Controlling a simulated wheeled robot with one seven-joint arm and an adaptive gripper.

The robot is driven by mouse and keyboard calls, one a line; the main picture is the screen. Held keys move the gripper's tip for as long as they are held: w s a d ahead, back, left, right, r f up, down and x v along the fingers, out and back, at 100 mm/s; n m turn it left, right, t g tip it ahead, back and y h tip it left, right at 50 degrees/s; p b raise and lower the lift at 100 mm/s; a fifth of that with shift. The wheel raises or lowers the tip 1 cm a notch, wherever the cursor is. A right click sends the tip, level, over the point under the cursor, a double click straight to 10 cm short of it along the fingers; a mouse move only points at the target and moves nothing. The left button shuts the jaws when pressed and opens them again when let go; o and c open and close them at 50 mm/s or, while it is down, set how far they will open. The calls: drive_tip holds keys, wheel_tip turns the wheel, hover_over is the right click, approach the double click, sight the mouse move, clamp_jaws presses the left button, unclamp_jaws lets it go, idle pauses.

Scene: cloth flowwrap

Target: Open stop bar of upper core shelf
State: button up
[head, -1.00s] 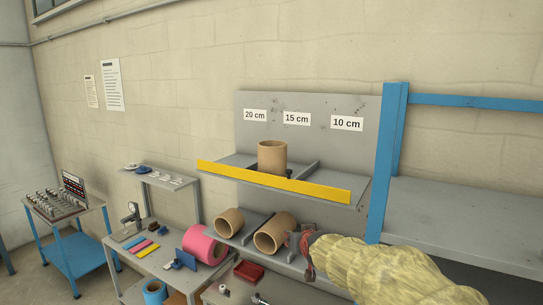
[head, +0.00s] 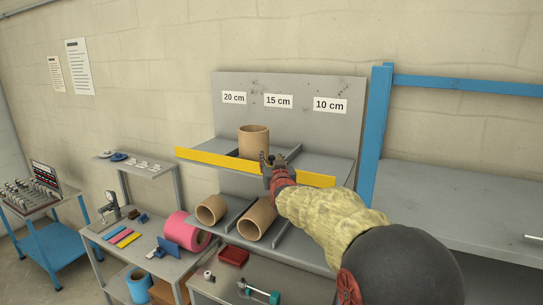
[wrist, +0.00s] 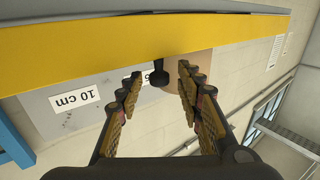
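The yellow stop bar (head: 207,159) runs along the front edge of the upper core shelf (head: 322,165). It also crosses the top of the wrist view (wrist: 100,45). A dark knob (wrist: 160,76) sticks out by the bar in the wrist view, between my fingertips but apart from them as far as I can see. My gripper (head: 273,160) is open in front of the bar's middle; its fingers (wrist: 161,88) are spread in the wrist view. My gripper hides part of the bar in the head view. A brown core (head: 254,142) stands upright on the shelf behind the bar.
Two brown cores (head: 211,209) lie on the lower shelf. A blue post (head: 376,135) stands right of the core shelf. A table with a pink roll (head: 181,226) is at lower left. Space in front of the bar's left part is clear.

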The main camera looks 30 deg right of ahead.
drive_tip(key=shift+x, duration=0.8)
drive_tip(key=shift+c, duration=1.3)
clamp_jaws()
